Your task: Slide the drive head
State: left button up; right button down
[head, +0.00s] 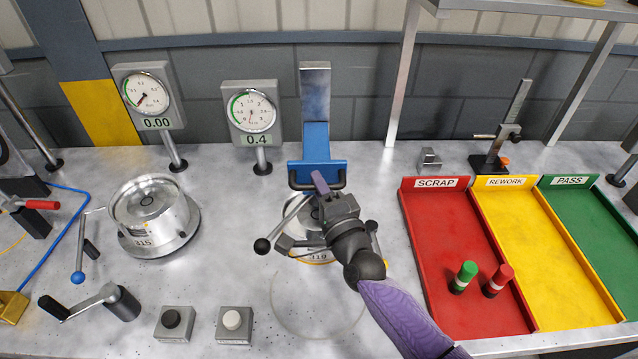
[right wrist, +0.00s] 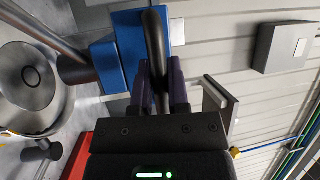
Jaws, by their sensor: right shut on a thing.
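The blue drive head (head: 317,148) sits on an upright grey column (head: 315,85) at the back middle of the bench. A black handle bar (head: 339,184) runs along its front. My right gripper (head: 320,184) reaches up from the lower right and is shut on this handle. In the right wrist view the bar (right wrist: 153,35) passes between the two purple fingers (right wrist: 160,88), with the blue head (right wrist: 107,66) beside it. A round clutch marked 319 (head: 318,257) stands below the head, partly hidden by my right arm. My left gripper is out of view.
Clutch 315 (head: 154,215) stands to the left. Two gauges read 0.00 (head: 150,95) and 0.4 (head: 251,112). Red scrap (head: 440,225), yellow rework (head: 520,235) and green pass (head: 590,215) trays lie at right. A black and a white button (head: 233,322) sit at the front.

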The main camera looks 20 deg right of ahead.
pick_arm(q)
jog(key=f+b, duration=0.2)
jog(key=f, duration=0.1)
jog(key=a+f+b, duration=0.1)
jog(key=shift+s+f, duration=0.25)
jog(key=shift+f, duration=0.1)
pick_arm(e)
notch_tip(320, 180, down, 5)
jog(key=shift+f, duration=0.2)
jog(key=c, duration=0.6)
grip_release()
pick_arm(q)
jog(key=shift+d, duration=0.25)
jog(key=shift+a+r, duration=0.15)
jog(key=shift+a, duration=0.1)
pick_arm(e)
jog(key=v, duration=1)
jog(key=shift+r, duration=0.1)
